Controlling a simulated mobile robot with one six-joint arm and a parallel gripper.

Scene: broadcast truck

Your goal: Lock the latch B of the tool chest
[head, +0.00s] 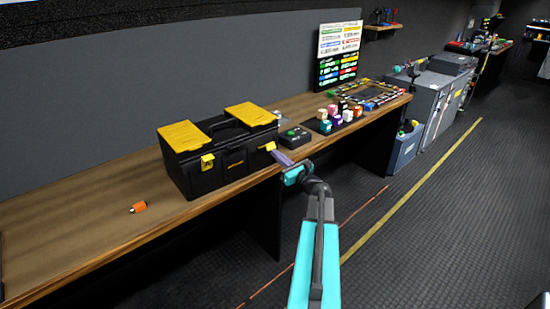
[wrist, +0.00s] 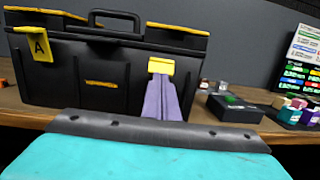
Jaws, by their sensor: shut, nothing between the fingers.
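The black tool chest (head: 214,178) with yellow lid panels stands on the wooden bench; its front also fills the upper left of the wrist view (wrist: 70,75). Latch A (wrist: 40,45), yellow with a letter A, is at the front left and seems tilted outward. The other yellow latch (wrist: 161,65), at the front right, is latch B by its place; its letter is not visible. It also shows in the head view (head: 271,146). My gripper (wrist: 161,82) is shut and empty, its purple fingers right at this latch's lower edge. I cannot tell whether they touch it.
A dark box with a green button (head: 294,136) stands right of the chest, beside several coloured blocks (head: 325,122). An orange item (head: 138,207) lies on the bench at left. The bench (head: 70,225) is otherwise clear there; the floor in front is open.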

